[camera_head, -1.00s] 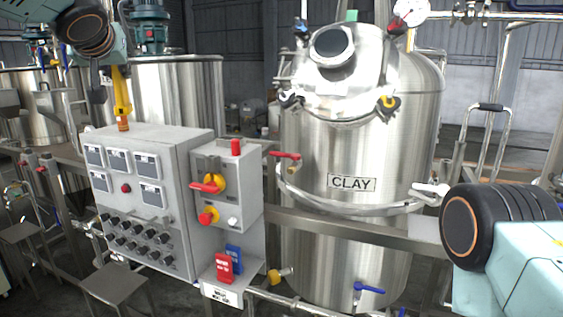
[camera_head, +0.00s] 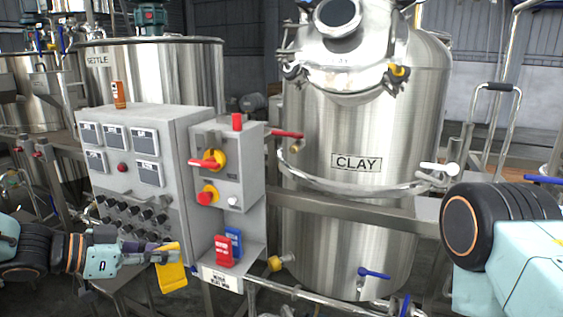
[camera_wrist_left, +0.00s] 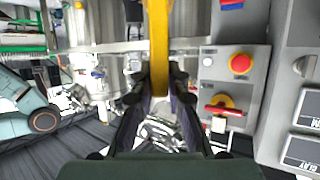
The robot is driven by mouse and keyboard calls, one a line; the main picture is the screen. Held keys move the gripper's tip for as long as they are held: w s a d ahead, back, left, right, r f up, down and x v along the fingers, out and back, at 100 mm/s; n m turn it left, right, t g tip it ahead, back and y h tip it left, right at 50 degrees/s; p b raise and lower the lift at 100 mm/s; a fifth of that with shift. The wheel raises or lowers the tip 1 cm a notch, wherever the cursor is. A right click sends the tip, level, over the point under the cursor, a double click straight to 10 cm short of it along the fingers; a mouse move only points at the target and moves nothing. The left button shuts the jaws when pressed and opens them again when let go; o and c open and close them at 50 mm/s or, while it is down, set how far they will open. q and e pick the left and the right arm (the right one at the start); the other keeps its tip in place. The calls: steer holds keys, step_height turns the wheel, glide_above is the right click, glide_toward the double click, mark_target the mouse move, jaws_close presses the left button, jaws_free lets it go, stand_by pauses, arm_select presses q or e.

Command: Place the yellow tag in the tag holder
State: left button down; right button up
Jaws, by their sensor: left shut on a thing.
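The yellow tag (camera_head: 172,276) hangs from my left gripper (camera_head: 166,256) at the lower left of the head view, left of the tag holder and apart from it. My left gripper is shut on the tag. In the left wrist view the tag (camera_wrist_left: 158,48) stands upright between the dark fingers (camera_wrist_left: 160,88). What seems to be the tag holder (camera_head: 222,280) is a small ledge with a white label below the control box. A red tag (camera_head: 223,251) and a blue tag (camera_head: 234,240) stand on it. My right gripper is not seen.
The grey control panel (camera_head: 135,210) stands behind and above my left gripper. The switch box (camera_head: 228,165) with red and yellow knobs sits above the holder. The steel CLAY tank (camera_head: 345,230) and a low pipe (camera_head: 300,300) are to the right.

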arm_select(q)
steer(key=s+d+f+b, duration=0.5)
steer(key=s+f, duration=0.7)
steer(key=s, duration=0.1)
steer(key=shift+d+f, duration=0.15)
steer(key=shift+w, duration=0.15)
